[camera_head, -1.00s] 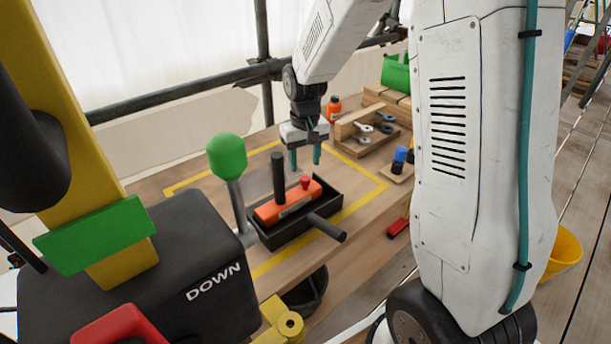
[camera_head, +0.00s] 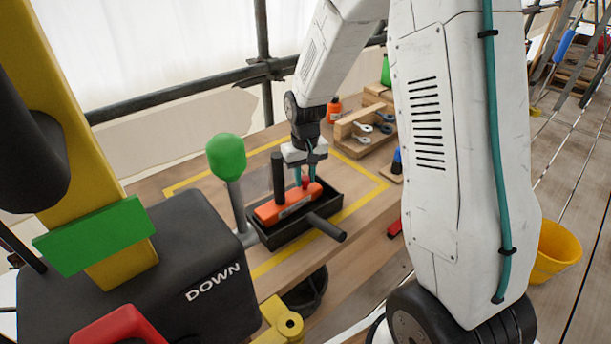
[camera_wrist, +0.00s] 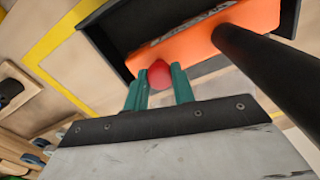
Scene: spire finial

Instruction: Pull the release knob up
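The release knob is a small red ball (camera_wrist: 159,74) on the orange block (camera_head: 270,211), which sits in a black tray (camera_head: 272,240). My gripper (camera_head: 305,181) has come down over the block from above. Its two teal fingers stand one on each side of the red knob (camera_head: 305,182). In the wrist view, the knob fills the gap between the fingertips (camera_wrist: 159,80), and the fingers look closed against its sides. The knob still sits low, close to the orange block (camera_wrist: 200,38). Its stem is hidden.
A black upright handle (camera_head: 278,178) stands close left of my gripper. A black bar (camera_head: 327,228) sticks out from the tray's front. A green-knobbed lever (camera_head: 226,155) stands to the left. A wooden tool rack (camera_head: 360,135) and orange bottle (camera_head: 334,108) are behind.

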